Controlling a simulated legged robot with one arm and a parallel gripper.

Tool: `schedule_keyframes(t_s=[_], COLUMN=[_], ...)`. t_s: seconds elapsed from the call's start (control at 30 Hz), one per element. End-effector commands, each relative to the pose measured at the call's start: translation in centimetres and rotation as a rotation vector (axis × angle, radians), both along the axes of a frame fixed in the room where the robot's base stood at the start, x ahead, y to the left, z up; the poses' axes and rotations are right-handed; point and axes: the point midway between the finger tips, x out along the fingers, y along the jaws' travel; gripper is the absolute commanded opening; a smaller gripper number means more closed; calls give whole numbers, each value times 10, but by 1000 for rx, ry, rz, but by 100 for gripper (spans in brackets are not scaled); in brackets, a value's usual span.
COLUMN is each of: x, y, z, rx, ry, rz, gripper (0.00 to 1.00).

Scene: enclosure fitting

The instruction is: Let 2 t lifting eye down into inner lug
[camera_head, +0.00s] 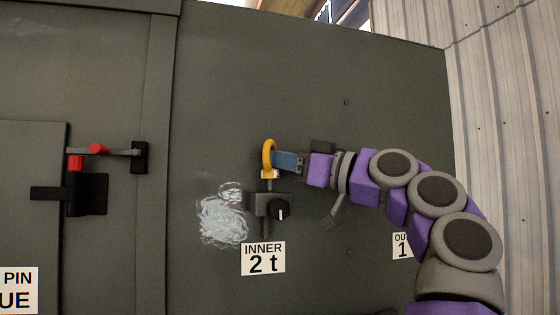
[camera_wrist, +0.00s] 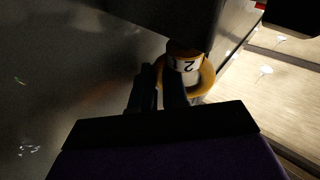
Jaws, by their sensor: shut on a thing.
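The 2 t lifting eye is a yellow ring (camera_head: 269,153) with a pale collar and a grey shank below it. In the wrist view the yellow eye (camera_wrist: 205,80) shows a white tag with a "2". My gripper (camera_head: 285,161) comes from the right and is shut on the ring's side; its dark fingers (camera_wrist: 160,88) also show in the wrist view.
A whitish scuffed patch (camera_head: 222,218) marks the wall left of the lug. A partly hidden label (camera_head: 401,246) is at right behind my arm. A red-handled latch (camera_head: 97,149) sits far left. Corrugated cladding (camera_head: 505,120) stands at right.

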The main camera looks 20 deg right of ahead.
Motion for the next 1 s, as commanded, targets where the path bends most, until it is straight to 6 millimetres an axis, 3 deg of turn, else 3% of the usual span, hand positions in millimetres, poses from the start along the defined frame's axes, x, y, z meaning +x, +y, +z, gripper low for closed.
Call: schedule_keyframes(t_s=[0.43,0.47,0.73,1.0], x=[0,0,0,2], y=[0,0,0,0], z=[-11,-10,-10,-11], rx=[0,0,0,0], ry=[0,0,0,0], rz=[0,1,0,-2], gripper=[0,16,42,44])
